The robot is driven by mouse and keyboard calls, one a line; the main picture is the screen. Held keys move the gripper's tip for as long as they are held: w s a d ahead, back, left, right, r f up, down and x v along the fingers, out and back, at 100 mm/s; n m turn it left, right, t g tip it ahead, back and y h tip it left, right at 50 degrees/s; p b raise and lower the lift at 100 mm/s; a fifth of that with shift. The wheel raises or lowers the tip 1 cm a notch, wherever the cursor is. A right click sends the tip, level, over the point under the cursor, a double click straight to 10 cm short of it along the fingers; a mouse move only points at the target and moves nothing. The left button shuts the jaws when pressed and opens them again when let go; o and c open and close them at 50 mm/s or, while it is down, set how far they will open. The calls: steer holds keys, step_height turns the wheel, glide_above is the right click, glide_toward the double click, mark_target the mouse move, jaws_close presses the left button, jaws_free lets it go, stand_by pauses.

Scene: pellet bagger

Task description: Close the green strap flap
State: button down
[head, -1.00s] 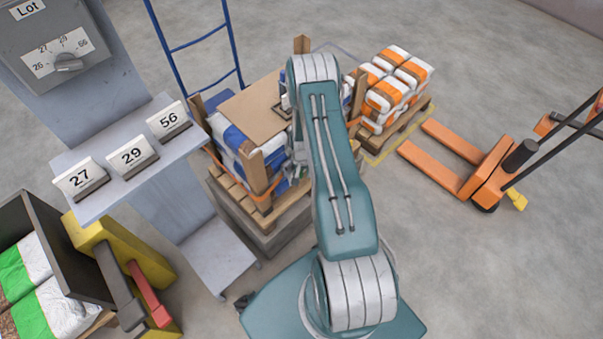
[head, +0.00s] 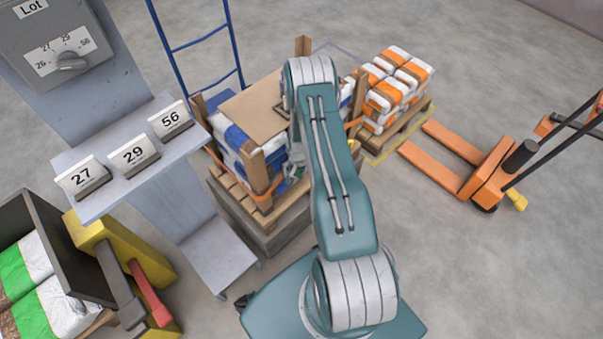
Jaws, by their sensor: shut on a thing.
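My gripper (head: 290,178) shows only in part, low at the front face of the blue-and-white bag stack (head: 236,140), just left of my arm. My arm hides most of it. A small greenish piece, seemingly the green strap flap (head: 281,187), shows at its jaws, which are shut on it. I cannot make out how far the flap is turned. An orange strap (head: 264,193) runs around the stack and its wooden corner posts.
A brown sheet (head: 255,108) covers the stack, which stands on a wooden pallet (head: 232,197). A grey stand with number cards (head: 133,154) is close on the left. Orange-and-white bags (head: 398,78) and an orange pallet truck (head: 465,165) stand right, with open floor in front.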

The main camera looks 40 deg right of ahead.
steer(key=shift+w+a+m, duration=0.2)
steer(key=shift+w+m, duration=0.05)
steer(key=shift+m, duration=0.45)
steer(key=c, duration=0.6)
jaws_free()
steer(key=shift+c, duration=0.2)
steer(key=shift+d, duration=0.1)
